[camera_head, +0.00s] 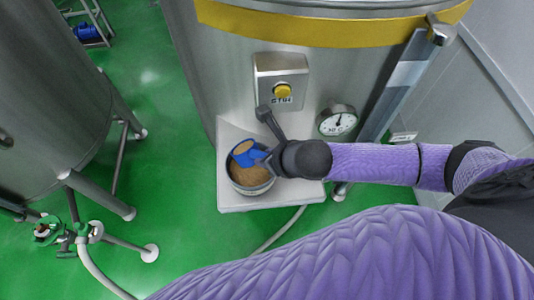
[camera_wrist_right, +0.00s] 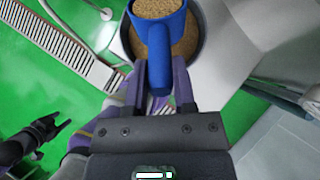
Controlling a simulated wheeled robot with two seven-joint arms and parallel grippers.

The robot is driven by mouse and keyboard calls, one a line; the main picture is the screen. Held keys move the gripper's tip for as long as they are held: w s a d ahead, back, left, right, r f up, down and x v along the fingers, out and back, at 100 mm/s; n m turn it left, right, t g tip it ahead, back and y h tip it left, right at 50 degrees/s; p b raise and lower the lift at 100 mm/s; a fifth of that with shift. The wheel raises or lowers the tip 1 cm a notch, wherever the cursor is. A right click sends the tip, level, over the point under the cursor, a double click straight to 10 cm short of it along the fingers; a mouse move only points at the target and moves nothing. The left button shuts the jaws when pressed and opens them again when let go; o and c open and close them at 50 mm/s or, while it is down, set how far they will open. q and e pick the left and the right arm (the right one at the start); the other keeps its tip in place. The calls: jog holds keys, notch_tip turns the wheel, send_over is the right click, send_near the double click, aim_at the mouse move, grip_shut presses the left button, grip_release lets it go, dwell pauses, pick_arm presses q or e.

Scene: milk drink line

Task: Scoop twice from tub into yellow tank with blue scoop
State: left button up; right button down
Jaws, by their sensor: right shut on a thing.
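A blue scoop (camera_head: 247,154) holds tan grains and is over the round tub (camera_head: 233,180) of brown grains. In the right wrist view the scoop (camera_wrist_right: 160,40) has its cup over the tub (camera_wrist_right: 203,42), its handle pointing toward my gripper. My right gripper (camera_head: 268,160) is shut on the scoop's handle; its fingers (camera_wrist_right: 152,98) flank the handle in the wrist view. The yellow-banded steel tank (camera_head: 330,30) stands just behind the tub. My left gripper (camera_wrist_right: 55,130) shows small at the left of the wrist view, its fingers apart and empty.
The tub stands on a pale platform (camera_head: 235,202) against the tank. A control box with a yellow button (camera_head: 283,91) and a dial gauge (camera_head: 337,120) are close above. Another steel tank (camera_head: 50,100) stands left. Green floor between is mostly open, with a hose (camera_head: 277,232).

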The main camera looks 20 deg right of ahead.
jog(key=r+t+y+b, duration=0.1)
jog(key=t+b, duration=0.1)
jog(key=shift+s+b, duration=0.1)
jog(key=shift+b, duration=0.3)
jog(key=shift+r+t+y+b, duration=0.3)
jog(key=shift+r+t+b, duration=0.1)
jog(key=shift+t+b, duration=0.4)
notch_tip(320, 180, up, 2)
jog(key=t+y+b, duration=0.1)
jog(key=t+b, duration=0.2)
jog(key=b, duration=0.3)
jog(key=shift+r, duration=0.1)
jog(key=shift+r+y+b, duration=0.2)
jog(key=shift+y+b, duration=0.1)
jog(key=shift+b, duration=0.1)
jog(key=shift+r+t, duration=0.2)
jog(key=shift+t, duration=0.1)
jog(key=shift+f, duration=0.1)
